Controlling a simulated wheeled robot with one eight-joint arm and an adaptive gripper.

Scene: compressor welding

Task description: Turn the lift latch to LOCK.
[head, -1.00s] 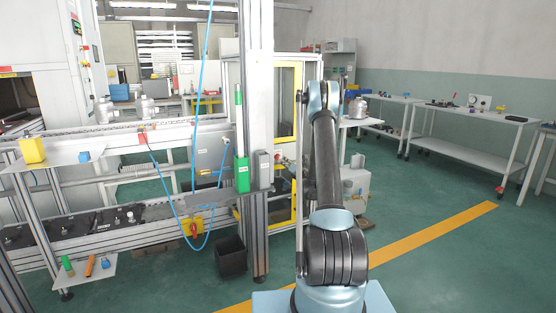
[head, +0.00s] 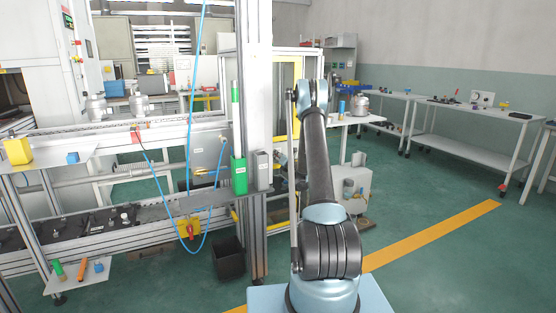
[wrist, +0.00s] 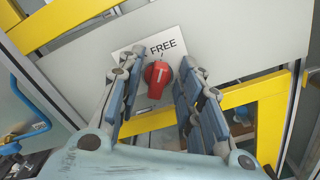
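The lift latch is a red knob (wrist: 158,80) with a white mark, on a white label plate (wrist: 176,36) in the wrist view. The word FREE reads just above and right of the knob, and no LOCK marking is visible. My gripper (wrist: 157,88) is open, with one finger on each side of the knob. A gap shows between the knob and the right finger; the left finger is very close, and I cannot tell whether it touches. In the head view my arm covers the latch and gripper.
The plate sits on a grey panel (wrist: 240,38) framed by yellow bars (wrist: 75,20). In the head view, a metal post (head: 256,90), a green holder (head: 239,176) and a hanging blue hose (head: 193,100) stand left of my arm. Open floor lies to the right.

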